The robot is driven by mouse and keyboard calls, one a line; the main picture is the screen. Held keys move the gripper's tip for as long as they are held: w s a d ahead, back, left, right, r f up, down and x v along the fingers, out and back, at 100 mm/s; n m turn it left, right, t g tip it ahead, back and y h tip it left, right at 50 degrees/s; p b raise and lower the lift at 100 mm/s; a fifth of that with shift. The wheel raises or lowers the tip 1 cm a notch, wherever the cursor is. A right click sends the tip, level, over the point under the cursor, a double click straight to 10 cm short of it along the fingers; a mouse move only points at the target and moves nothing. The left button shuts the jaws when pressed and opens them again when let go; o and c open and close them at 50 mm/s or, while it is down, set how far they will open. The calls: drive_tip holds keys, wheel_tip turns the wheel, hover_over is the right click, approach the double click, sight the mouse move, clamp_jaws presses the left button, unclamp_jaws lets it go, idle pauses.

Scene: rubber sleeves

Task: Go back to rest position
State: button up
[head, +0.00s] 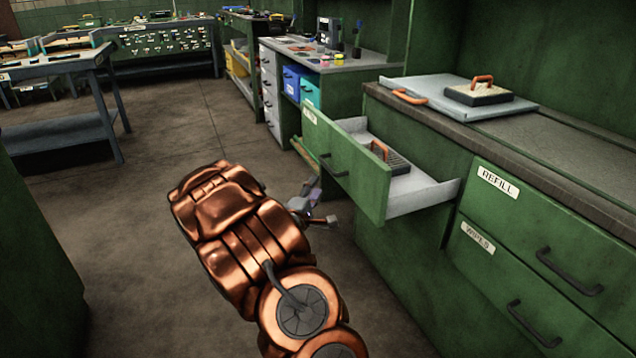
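My arm (235,230) is copper-coloured and reaches from the bottom of the view toward the middle. My gripper (326,202) is at its far end, in front of an open green drawer (345,170) and a little below it. Two small fingers show spread apart, with nothing seen between them. The gripper's base is partly hidden behind the arm. The drawer is pulled out, and a grey ribbed block with an orange handle (380,151) lies in it.
The counter (570,140) on the right carries a pale tray (440,100) and another orange-handled block (478,95). Shut drawers labelled REFILL (540,230) and WIPES (500,285) are at right. A green cabinet (30,270) stands at left. The floor (130,260) between is clear.

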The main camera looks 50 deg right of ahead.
drive_tip(key=shift+s+a, duration=0.2)
drive_tip(key=shift+a, duration=0.3)
idle(0.3)
